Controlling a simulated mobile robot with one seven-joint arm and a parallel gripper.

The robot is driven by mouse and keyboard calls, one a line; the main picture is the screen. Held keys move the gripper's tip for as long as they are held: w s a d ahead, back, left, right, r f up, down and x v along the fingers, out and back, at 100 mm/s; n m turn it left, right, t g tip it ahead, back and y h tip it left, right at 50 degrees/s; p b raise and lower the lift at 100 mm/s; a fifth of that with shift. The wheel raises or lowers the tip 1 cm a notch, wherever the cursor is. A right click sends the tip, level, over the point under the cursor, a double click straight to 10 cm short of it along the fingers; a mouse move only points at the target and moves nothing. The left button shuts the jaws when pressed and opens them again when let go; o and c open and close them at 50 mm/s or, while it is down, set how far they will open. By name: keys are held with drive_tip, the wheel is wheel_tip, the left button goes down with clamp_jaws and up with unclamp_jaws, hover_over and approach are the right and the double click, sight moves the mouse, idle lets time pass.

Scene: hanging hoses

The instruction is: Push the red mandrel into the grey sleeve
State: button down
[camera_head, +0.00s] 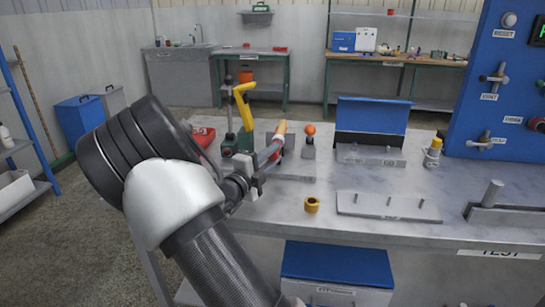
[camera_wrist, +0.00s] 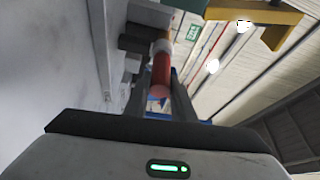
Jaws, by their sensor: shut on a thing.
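My gripper (camera_head: 262,165) is over the left part of the bench, close to the yellow-armed green press. In the wrist view, its two dark fingers (camera_wrist: 163,88) are shut on the red mandrel (camera_wrist: 165,68), a red rod pointing away from the palm. A pale grey ring-like piece (camera_wrist: 162,46) shows at the rod's far end; I cannot tell whether it is the grey sleeve or whether the rod is inside it. My wrist and arm hide much of this area.
The yellow press arm (camera_head: 243,105) stands just behind the gripper. A brass ring (camera_head: 312,205), a pegged plate (camera_head: 390,207), an orange-topped piece (camera_head: 310,138) and an open blue box (camera_head: 372,120) are on the bench. A blue panel (camera_head: 505,80) stands at right. The bench front is mostly clear.

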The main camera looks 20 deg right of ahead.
drive_tip(key=shift+w+d+r, duration=0.1)
drive_tip(key=shift+w+d, duration=0.25)
drive_tip(key=shift+w, duration=0.1)
idle(0.8)
drive_tip(key=c, duration=1.4)
unclamp_jaws()
drive_tip(key=shift+w+d, duration=0.1)
drive_tip(key=p+v, duration=0.2)
drive_tip(key=v, duration=1.5)
drive_tip(key=shift+s+p, duration=0.25)
drive_tip(key=shift+p, duration=0.05)
